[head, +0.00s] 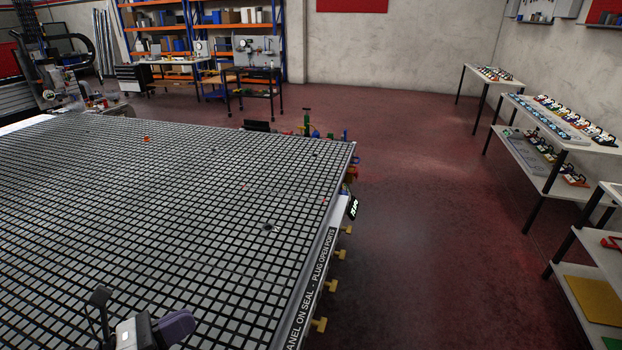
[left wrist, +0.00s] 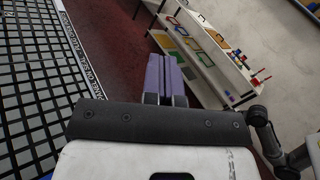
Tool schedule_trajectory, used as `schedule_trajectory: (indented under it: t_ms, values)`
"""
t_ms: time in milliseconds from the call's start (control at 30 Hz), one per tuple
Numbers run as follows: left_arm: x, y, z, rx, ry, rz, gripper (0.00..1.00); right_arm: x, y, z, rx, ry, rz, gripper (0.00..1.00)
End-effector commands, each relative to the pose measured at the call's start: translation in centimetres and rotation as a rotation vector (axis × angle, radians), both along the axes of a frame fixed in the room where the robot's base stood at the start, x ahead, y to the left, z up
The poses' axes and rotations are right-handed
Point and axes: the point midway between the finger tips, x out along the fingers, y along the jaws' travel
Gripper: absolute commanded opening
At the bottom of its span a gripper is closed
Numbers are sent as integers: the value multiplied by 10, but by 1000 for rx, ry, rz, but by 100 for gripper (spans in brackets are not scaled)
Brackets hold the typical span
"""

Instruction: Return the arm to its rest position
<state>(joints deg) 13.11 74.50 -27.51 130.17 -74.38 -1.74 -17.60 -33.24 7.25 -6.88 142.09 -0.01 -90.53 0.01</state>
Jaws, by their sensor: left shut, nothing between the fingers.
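My left gripper (head: 178,325) shows at the bottom left of the head view, low over the near part of the grid table (head: 150,215). Only its purple fingers and part of the white and dark wrist show there. In the left wrist view the two purple fingers (left wrist: 166,76) lie side by side, shut, with nothing between them. They point out past the table edge over the red floor, towards a shelf. My right gripper is in neither view.
Yellow handles (head: 319,324) stick out along the table's right edge. An orange piece (head: 147,139) and a small dark piece (head: 268,227) sit on the mostly bare grid. White shelves (head: 562,122) stand at the right wall. The red floor (head: 430,230) between is clear.

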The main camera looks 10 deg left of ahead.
Motion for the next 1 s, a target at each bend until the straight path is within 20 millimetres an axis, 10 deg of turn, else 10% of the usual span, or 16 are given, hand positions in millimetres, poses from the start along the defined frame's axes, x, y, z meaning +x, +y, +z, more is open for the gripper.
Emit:
schedule_trajectory:
  t_ms: [200, 367, 600, 800, 1000]
  values:
    - [22, 40, 62, -648, 19, 275, 0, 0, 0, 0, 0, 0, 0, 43]
    - [29, 84, 56, -1127, 109, 529, 0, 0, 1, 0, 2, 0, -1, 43]
    - [-5, 107, -66, -1739, 485, 1103, 0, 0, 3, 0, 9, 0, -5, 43]
    - [-68, 47, -171, -1937, 970, 1431, 0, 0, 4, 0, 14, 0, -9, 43]
    - [-123, -1, -224, -2092, 1225, 1561, 0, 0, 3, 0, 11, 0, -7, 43]
